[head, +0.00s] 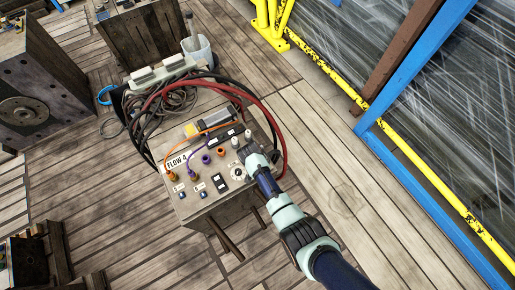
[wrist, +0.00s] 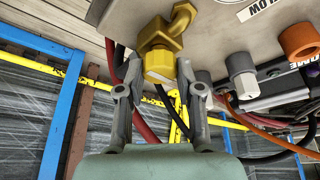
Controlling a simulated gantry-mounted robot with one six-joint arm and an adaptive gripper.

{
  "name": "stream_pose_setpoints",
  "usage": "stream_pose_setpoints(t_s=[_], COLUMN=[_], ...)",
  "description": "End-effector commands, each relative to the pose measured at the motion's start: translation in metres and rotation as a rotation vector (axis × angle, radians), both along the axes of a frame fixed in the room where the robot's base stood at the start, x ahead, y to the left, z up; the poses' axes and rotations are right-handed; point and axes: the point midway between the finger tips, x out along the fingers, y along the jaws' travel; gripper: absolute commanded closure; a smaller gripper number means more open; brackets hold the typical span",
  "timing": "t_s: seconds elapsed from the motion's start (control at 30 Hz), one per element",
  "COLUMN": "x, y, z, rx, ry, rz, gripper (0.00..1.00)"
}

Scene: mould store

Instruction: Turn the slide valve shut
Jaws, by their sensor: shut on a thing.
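The slide valve (wrist: 157,34) is a gold-coloured fitting with a bent elbow and a blocky yellow end, mounted on the panel of a worn grey box. In the wrist view my gripper (wrist: 160,68) has one grey finger on each side of the yellow end and is shut on it. In the head view my gripper (head: 250,152) reaches down to the right side of the box top (head: 203,208) and hides most of the valve. I cannot tell the valve's setting.
Beside the valve are a white-capped fitting (wrist: 241,76) and an orange one (wrist: 299,39). Coiled black and red hoses (head: 281,135) loop around the box. Orange and purple cables cross its top. A dark block (head: 38,75) stands left. The planked floor at right is clear up to a yellow rail (head: 422,180).

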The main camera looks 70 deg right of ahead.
Motion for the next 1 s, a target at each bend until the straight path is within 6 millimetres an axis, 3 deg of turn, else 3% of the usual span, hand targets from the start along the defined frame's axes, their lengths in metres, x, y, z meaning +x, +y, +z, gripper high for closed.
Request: stream_pose_setpoints(t_s=[0.33,0.37,0.5,0.83,1.0], x=[0.000,0.000,0.000,0.000,-0.001], y=[0.001,0.001,0.000,0.001,0.010], z=[-0.001,-0.001,-0.001,0.002,0.024], rx=[0.002,0.002,0.002,0.000,-0.002], ry=[0.000,0.000,0.000,-0.001,-0.004], rz=[-0.002,-0.002,-0.002,-0.002,-0.002], gripper=[0.99,0.59,0.40,0.40,0.40])
